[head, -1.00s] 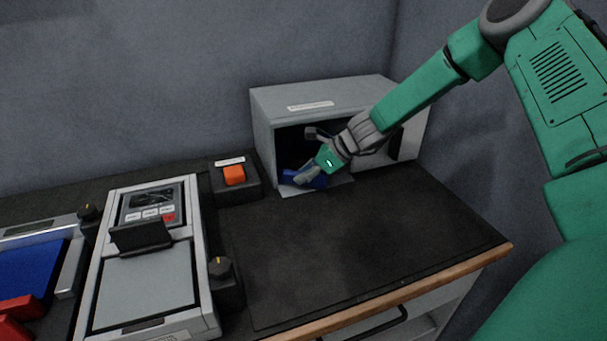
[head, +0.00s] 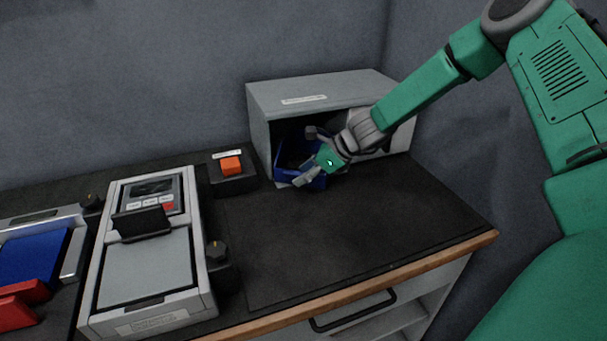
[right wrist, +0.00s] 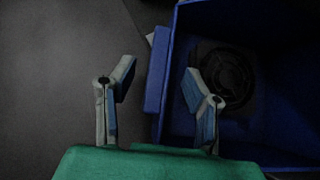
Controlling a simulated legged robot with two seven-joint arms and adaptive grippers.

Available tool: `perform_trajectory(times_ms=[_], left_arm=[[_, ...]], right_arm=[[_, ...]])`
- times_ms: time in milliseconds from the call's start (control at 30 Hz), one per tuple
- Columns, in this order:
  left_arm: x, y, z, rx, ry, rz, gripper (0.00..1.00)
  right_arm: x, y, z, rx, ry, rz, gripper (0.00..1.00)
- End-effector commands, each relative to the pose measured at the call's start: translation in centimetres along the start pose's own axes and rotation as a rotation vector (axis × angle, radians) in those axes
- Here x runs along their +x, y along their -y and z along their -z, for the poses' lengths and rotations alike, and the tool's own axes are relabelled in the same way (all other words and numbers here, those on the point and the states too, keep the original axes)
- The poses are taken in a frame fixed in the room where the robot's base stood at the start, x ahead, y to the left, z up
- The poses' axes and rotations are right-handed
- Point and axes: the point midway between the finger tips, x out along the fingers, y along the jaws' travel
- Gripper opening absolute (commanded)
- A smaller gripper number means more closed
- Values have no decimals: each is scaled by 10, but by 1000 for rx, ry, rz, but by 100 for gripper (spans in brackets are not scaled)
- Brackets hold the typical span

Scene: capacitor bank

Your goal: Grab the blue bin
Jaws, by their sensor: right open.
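The blue bin (head: 287,156) stands in the open front of the grey cabinet (head: 262,135). My right gripper (head: 308,156) is at the cabinet opening and hides part of the bin. In the right wrist view the bin (right wrist: 158,90) fills the right side, with its open inside showing. There my right gripper (right wrist: 159,70) is open. One finger is left of the bin's near wall and the other is over the bin's inside, so the wall lies between them. I cannot tell whether either finger touches it. My left gripper is not in view.
An orange button (head: 231,165) on a black box stands left of the cabinet. A grey device (head: 148,270) with a small screen and a black knob (head: 217,252) stand further left. The dark worktop (head: 340,230) before the cabinet is clear. A wall rises behind.

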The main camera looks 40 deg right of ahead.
Motion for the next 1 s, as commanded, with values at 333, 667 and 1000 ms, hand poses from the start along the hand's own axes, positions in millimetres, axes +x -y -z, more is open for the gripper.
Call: perform_trajectory(times_ms=[333,667,1000], left_arm=[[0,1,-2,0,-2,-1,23],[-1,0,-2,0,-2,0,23],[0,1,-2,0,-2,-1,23]], right_arm=[[-22,1,-2,-2,3,1,42],[-84,3,1,0,4,0,42],[-117,3,2,1,1,-1,42]])
